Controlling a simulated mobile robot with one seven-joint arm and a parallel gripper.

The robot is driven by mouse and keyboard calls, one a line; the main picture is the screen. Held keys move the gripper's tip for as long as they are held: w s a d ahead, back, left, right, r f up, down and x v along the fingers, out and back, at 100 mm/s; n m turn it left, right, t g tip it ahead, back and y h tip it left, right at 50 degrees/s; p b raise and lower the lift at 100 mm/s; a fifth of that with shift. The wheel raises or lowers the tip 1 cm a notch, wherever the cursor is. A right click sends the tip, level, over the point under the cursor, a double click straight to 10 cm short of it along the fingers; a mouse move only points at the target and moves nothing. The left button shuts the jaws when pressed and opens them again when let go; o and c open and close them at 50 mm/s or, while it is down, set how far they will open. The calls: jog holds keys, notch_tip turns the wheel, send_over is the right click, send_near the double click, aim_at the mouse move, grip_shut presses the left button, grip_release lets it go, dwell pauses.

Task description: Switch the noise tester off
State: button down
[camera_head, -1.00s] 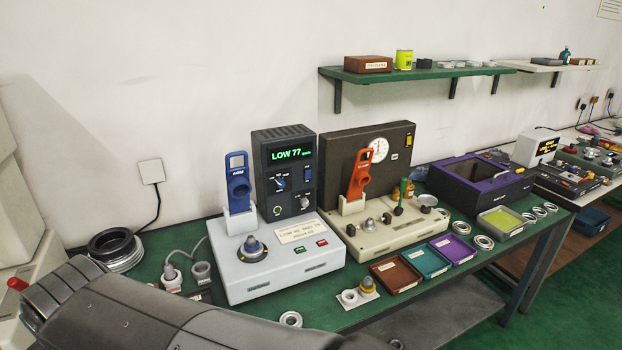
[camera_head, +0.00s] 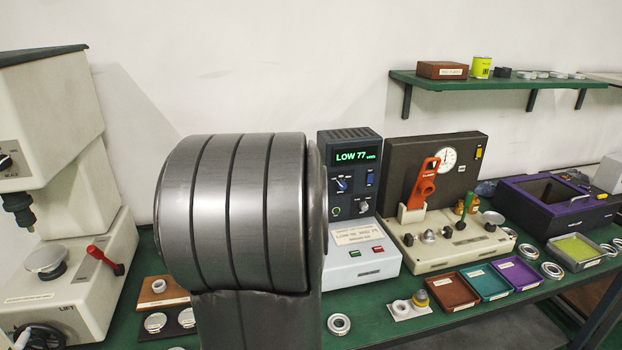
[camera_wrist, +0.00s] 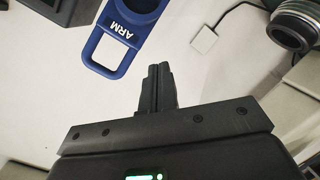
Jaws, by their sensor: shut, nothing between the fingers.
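The noise tester (camera_head: 350,150) is a dark upright box with a lit green "LOW 77" display, knobs and a blue rocker switch (camera_head: 370,178). It stands at the back of a white base (camera_head: 375,268) with a small green and a small red button. A blue handle marked ARM (camera_wrist: 100,50) shows at the top of the wrist view. My gripper (camera_wrist: 158,68) is shut and empty, just below and right of that handle and apart from it. The head view does not show the gripper.
An orange handle (camera_head: 423,184) stands on the neighbouring beige unit (camera_head: 455,250). Coloured trays (camera_head: 453,291) and loose rings (camera_head: 339,324) lie along the front. A press with a red lever (camera_head: 105,260) stands at left. A wall socket (camera_wrist: 203,40) with a cable shows in the wrist view.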

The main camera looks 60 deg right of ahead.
aim_at(370, 177)
jog(key=s+d+f+n+t+h, duration=0.1)
jog(key=s+d+f+n+h, duration=0.2)
jog(key=s+d, duration=0.8)
jog(key=s+d+f+n+t, duration=0.1)
jog(key=s+d+f+n, duration=0.1)
jog(key=s, duration=0.5)
jog(key=s+d+f+n+t, duration=0.1)
jog(key=s+d+f+n, duration=0.2)
jog(key=s, duration=0.4)
notch_tip(370, 177, down, 2)
jog(key=shift+d+f+y, duration=0.1)
jog(key=shift+d+y, duration=0.3)
jog(key=shift+d, duration=0.05)
jog(key=x, duration=1.4)
jog(key=shift+w, duration=0.1)
jog(key=shift+a, duration=0.1)
